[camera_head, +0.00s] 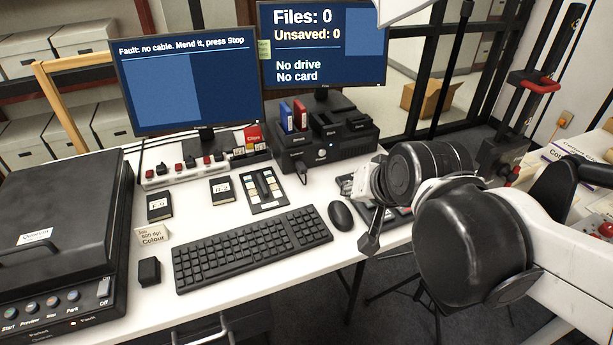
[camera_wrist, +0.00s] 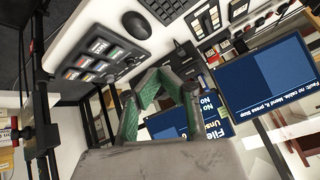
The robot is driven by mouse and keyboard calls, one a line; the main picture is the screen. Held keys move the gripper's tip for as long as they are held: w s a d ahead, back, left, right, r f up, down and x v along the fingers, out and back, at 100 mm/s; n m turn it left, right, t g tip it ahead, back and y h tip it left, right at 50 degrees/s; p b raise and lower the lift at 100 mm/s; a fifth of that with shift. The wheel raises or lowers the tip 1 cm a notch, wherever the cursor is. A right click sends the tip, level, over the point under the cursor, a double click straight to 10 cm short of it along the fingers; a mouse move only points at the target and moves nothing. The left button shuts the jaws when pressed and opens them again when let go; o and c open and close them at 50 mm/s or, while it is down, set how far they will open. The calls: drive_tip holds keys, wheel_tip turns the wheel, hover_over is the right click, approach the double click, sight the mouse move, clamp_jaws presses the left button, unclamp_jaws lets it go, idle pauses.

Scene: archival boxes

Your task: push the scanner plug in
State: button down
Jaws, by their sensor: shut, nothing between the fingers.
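The scanner (camera_head: 60,210) is the large black lidded machine at the left of the table, with a row of buttons and an orange light on its front. The left monitor (camera_head: 187,85) reads "Fault: no cable. Mend it, press Stop". A white power strip (camera_head: 190,172) with red switches and black plugs lies below it. A black plug with a cable (camera_head: 303,169) is at the front of the black dock (camera_head: 325,142). I cannot tell which plug is the scanner's. My gripper (camera_head: 369,242) is shut and empty, right of the mouse; its green-padded fingers close together in the wrist view (camera_wrist: 160,72).
A keyboard (camera_head: 252,247), mouse (camera_head: 341,216), card pad (camera_head: 265,188), two small black cases and a black block (camera_head: 149,271) lie on the white table. The right monitor (camera_head: 322,45) stands behind the dock. A button panel (camera_wrist: 100,55) shows in the wrist view.

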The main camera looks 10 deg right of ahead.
drive_tip(key=w+a+f+m+t+y+b, duration=0.1)
drive_tip(key=w+f+m+t+b, duration=0.2)
drive_tip(key=w+f+m, duration=0.9)
drive_tip(key=shift+w+a+f+t+b, duration=0.2)
drive_tip(key=shift+w+f+t+b, duration=0.1)
drive_tip(key=shift+w+b, duration=1.25)
drive_tip(key=shift+w+p, duration=0.25)
drive_tip(key=shift+p, duration=0.05)
drive_tip(key=b, duration=0.3)
approach(304, 172)
drive_tip(key=f, duration=0.1)
drive_tip(key=w+f, duration=0.2)
drive_tip(key=shift+a+f, duration=0.1)
drive_tip(key=shift+f, duration=0.2)
drive_tip(key=w, duration=0.3)
drive_tip(key=shift+a, duration=0.25)
drive_tip(key=shift+w+a+b, duration=0.1)
drive_tip(key=shift+w+b, duration=0.2)
drive_tip(key=shift+w, duration=0.2)
drive_tip(key=shift+r, duration=0.1)
